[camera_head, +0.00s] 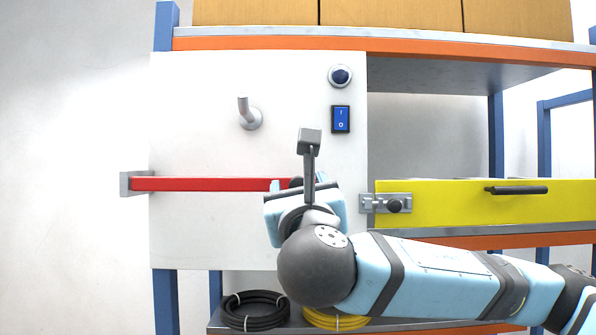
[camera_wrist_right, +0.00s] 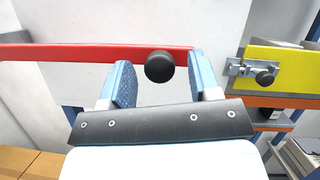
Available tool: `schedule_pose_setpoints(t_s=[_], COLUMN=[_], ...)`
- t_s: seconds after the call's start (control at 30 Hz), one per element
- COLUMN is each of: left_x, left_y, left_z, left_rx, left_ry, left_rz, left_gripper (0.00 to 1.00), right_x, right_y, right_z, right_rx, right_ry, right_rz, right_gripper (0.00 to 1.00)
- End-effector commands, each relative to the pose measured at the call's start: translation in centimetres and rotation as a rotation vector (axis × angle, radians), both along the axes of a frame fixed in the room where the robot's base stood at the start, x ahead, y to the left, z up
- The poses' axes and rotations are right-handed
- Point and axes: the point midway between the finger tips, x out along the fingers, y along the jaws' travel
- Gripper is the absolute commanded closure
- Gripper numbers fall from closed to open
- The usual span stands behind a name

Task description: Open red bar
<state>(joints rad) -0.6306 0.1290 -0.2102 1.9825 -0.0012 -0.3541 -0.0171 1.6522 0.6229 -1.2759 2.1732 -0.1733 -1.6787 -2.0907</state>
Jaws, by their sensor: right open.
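The red bar (camera_head: 205,184) lies level across the front of a white panel, its left end in a grey metal bracket (camera_head: 130,183). Its right end is partly hidden behind my right gripper (camera_head: 300,188) in the head view. In the right wrist view, the bar (camera_wrist_right: 60,51) runs across the top and has a round black knob (camera_wrist_right: 159,67) near its right end. My right gripper (camera_wrist_right: 160,75) is open, with a blue finger on each side of the knob. I cannot tell whether either finger touches it. My left gripper is not in view.
The white panel (camera_head: 195,110) also carries a grey hook (camera_head: 248,114), a round button (camera_head: 340,76) and a blue switch (camera_head: 341,119). A yellow drawer front (camera_head: 455,207) with a latch (camera_head: 386,203) is to the right. Coiled black hose (camera_head: 254,310) and yellow hose (camera_head: 335,319) lie below.

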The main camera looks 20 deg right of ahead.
Motion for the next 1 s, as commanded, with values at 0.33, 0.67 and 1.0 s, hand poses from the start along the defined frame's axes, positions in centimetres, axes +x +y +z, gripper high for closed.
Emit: schedule_pose_setpoints(t_s=[0.33, 0.67, 1.0], left_x=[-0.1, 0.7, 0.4], left_y=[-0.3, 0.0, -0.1], left_z=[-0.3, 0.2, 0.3], left_rx=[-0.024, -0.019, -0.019], left_ry=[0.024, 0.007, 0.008], left_rz=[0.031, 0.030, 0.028], left_gripper=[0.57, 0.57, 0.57], right_x=[1.8, 1.8, 1.8], right_y=[-0.4, -0.4, -0.3], right_z=[0.7, 0.7, 0.7], right_rx=[0.001, 0.001, 0.001], right_ry=[-0.001, -0.001, -0.001], right_rz=[0.001, 0.001, 0.001], right_gripper=[0.43, 0.80, 1.00])
